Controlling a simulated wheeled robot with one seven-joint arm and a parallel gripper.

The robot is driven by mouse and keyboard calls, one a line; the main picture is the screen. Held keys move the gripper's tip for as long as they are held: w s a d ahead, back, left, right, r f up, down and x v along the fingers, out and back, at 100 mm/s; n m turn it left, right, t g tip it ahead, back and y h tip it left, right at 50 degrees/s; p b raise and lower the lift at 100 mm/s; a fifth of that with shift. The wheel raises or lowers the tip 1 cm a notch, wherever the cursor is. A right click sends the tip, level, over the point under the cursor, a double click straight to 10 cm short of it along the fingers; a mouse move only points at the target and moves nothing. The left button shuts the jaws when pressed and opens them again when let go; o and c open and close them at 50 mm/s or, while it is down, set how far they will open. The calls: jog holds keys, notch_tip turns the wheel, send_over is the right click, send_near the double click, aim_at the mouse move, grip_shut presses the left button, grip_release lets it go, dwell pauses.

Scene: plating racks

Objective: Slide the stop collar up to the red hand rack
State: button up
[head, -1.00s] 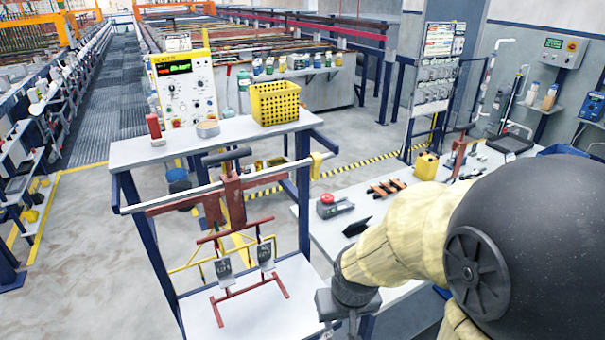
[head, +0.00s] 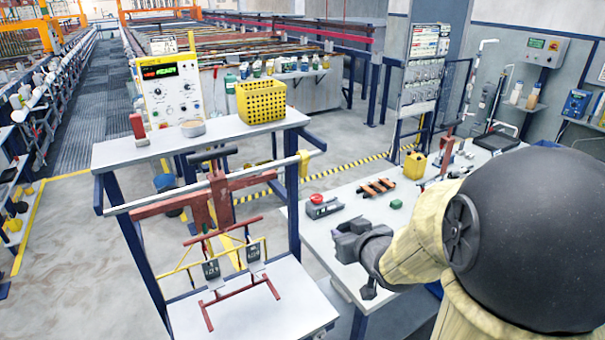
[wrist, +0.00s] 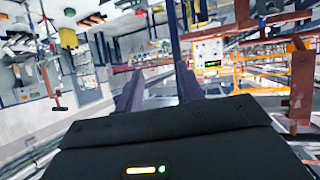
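The stop collar (head: 304,164) is a small yellow piece around the pale horizontal bar (head: 268,166), near its right end. The red hand rack (head: 222,190) hangs on the same bar to the left, with a dark handle on top and a red frame below. A stretch of bare bar lies between collar and rack; they are apart. My gripper (head: 345,240) is to the right of and below the collar, over the right bench, touching neither. In the wrist view my gripper's two fingers (wrist: 158,85) stand apart with nothing between them.
A blue stand carries the bar; its top shelf (head: 190,143) holds a white control box (head: 172,90), a yellow basket (head: 261,101) and a red item.

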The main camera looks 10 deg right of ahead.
aim_at(305, 172)
notch_tip(305, 172, up, 8)
jog(key=a+n+t+y, duration=0.1)
jog(key=n+t+y, duration=0.1)
jog(key=t+y, duration=0.2)
jog(key=shift+s+a+f+n+t+y+b, duration=0.2)
jog(key=shift+n+t+y+b, duration=0.1)
jog(key=shift+y+b, duration=0.25)
jog(key=shift+w, duration=0.1)
jog(key=p+x, duration=0.6)
jog(key=x, duration=1.1)
jog(key=shift+w, duration=0.15)
grip_shut()
